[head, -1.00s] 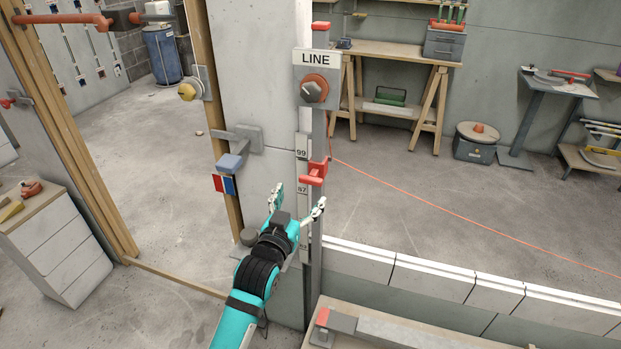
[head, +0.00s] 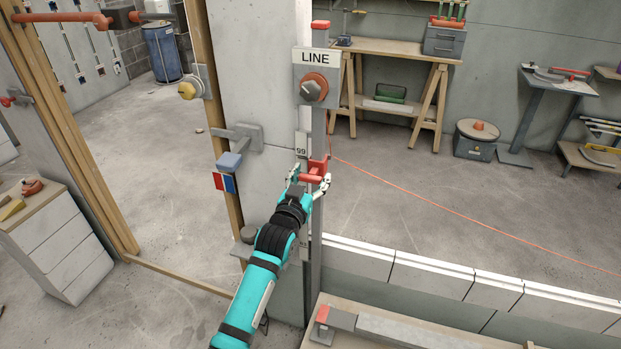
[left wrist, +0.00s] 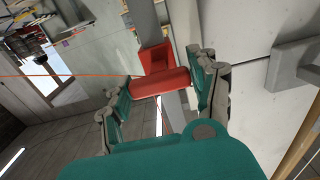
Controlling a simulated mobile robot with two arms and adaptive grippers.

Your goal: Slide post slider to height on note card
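The post slider (head: 317,166) is a red block with a stubby red handle, on a grey upright post (head: 319,125) below the LINE sign. My left gripper (head: 309,177) is at the handle, one finger on each side. In the left wrist view the handle (left wrist: 160,82) spans most of the space between the fingers. I cannot tell whether they press on its ends. A number strip (head: 301,152) beside the post reads 99; its lower numbers are mostly hidden by my gripper. I cannot make out a note card. My right gripper is not in view.
A dial (head: 313,87) sits on the post above the slider. A grey lever (head: 230,160) and a red-and-blue plate (head: 224,183) are left of the post. A low block wall (head: 430,277) runs right, and a workbench (head: 397,50) stands behind.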

